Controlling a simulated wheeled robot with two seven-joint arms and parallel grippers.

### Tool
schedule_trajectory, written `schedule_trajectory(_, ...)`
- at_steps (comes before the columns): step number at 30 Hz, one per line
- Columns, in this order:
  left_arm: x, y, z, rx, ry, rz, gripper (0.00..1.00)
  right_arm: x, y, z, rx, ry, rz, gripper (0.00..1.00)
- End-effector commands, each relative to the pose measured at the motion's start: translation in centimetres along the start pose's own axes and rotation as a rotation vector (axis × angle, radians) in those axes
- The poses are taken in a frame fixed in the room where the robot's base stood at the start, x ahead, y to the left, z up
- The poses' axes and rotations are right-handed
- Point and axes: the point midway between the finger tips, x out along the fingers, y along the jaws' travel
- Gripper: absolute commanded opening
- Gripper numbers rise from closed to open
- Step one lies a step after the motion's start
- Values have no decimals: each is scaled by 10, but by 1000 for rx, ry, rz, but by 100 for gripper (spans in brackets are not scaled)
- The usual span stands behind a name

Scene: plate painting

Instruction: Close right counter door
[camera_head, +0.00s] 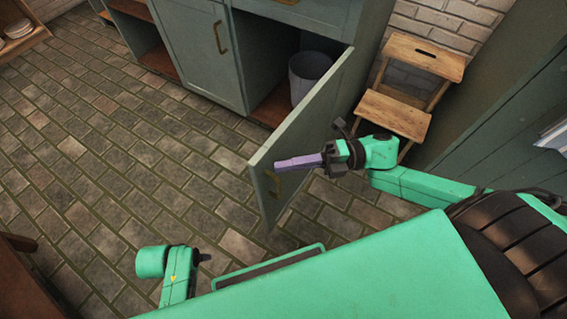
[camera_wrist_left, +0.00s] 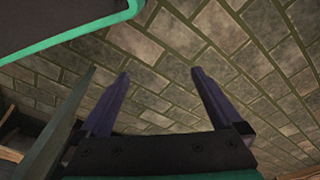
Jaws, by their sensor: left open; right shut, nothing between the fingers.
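The right counter door (camera_head: 310,120) is grey-green and stands wide open, swung out from the cabinet into the room. A brass handle (camera_head: 274,183) is near its free edge. My right gripper (camera_head: 277,164) has purple fingers shut with nothing between them. It is on the right, outer side of the door, its tips close to the handle; whether they touch the door cannot be told. My left gripper (camera_wrist_left: 160,74) is open and empty above the brick floor in the left wrist view; its fingers are not clear in the head view.
The open cabinet compartment holds a grey bin (camera_head: 309,75). A closed cabinet door (camera_head: 200,50) is to its left. A wooden step stool (camera_head: 397,112) stands right of the open door, near my right arm. The brick floor (camera_head: 130,160) at left is clear.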

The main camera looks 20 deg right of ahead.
Motion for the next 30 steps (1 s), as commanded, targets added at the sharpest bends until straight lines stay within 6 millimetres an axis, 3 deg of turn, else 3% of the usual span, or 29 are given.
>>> schedule_trajectory(6,-11,2,-4,3,2,5,100,9,0,9,1,-1,-1,0)
schedule_trajectory(20,-13,3,-6,3,6,6,100,16,0,15,0,-22,2,0)
schedule_trajectory(26,-24,5,-9,5,9,12,100,39,0,37,-3,-98,6,0)
schedule_trajectory(30,-35,7,-12,8,13,17,100,65,1,66,-3,-193,8,0)
